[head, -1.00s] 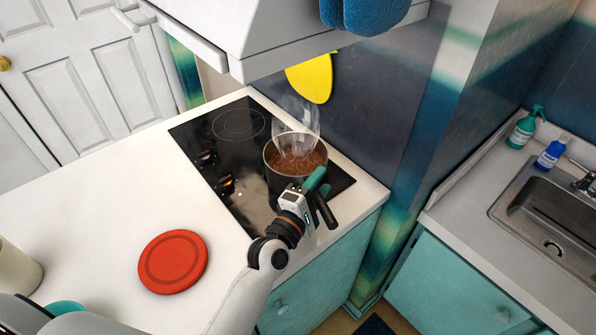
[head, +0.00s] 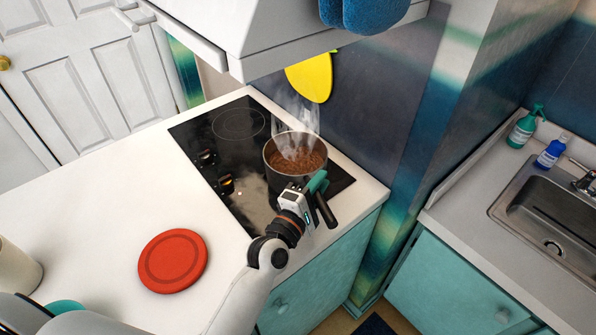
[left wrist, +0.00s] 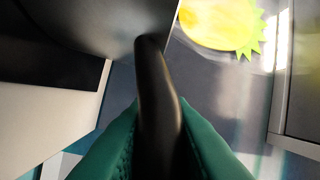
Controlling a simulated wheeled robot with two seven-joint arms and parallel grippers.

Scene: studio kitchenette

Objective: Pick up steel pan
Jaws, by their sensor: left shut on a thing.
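The steel pan (head: 272,158) stands on the black cooktop, toward its right rear side, with brown food inside and steam rising from it. Its dark handle (head: 326,212) points toward the front of the counter. My left gripper (head: 317,183) is at the handle, close to the pan's wall. In the left wrist view the dark handle (left wrist: 156,100) runs between the two teal fingers (left wrist: 158,150), which are shut on it. The pan's underside or wall (left wrist: 100,20) fills the upper left there. My right gripper is not in view.
The black cooktop (head: 225,160) has free burners at left. A red round trivet (head: 172,262) lies on the white counter, with clear room around it. A range hood (head: 270,35) overhangs the cooktop's back. The sink (head: 545,215) is at right, beyond a gap.

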